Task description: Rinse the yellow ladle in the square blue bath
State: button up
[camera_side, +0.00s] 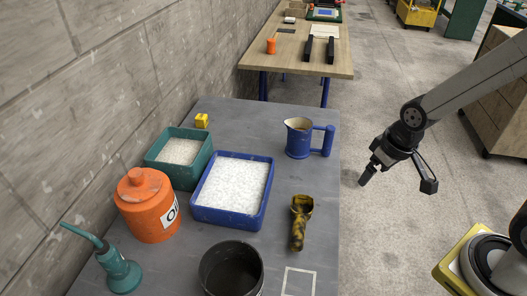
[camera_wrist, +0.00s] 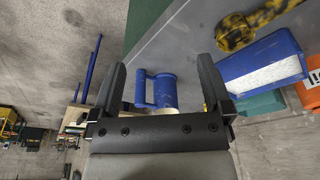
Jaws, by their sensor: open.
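The yellow ladle (camera_side: 300,222), with dark patches, lies on the grey table right of the square blue bath (camera_side: 228,220). In the wrist view the ladle (camera_wrist: 238,32) is at the upper right, beside the blue bath (camera_wrist: 238,66). The bath is a shallow blue tray filled with white, foamy or grainy stuff. My gripper (camera_side: 366,180) is open and empty, in the air off the table's right edge. It is apart from the ladle. Its two fingers (camera_wrist: 162,75) frame the blue jug in the wrist view.
A blue jug (camera_side: 298,140) stands behind the ladle. A green tray (camera_side: 157,168), orange canister (camera_side: 148,208), teal oil can (camera_side: 120,272), dark pot (camera_side: 231,270) and small yellow block (camera_side: 201,121) are also on the table. The wall borders its left. A white outlined square (camera_side: 298,282) is clear.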

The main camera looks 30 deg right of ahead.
jog(key=m+g, duration=0.2)
jog(key=m, duration=0.6)
send_over(302, 209)
jog(key=d, duration=0.1)
notch_tip(302, 209, down, 4)
jog(key=shift+s+d+r, duration=0.1)
jog(key=shift+r, duration=0.05)
jog(key=shift+a+m+g, duration=0.3)
jog(key=shift+a+m, duration=0.15)
jog(key=shift+m, duration=0.05)
jog(key=shift+f, duration=1.45)
jog(key=shift+f, duration=0.15)
jog(key=shift+a+f, duration=0.15)
jog(key=shift+f, duration=2.3)
jog(key=shift+c, duration=0.2)
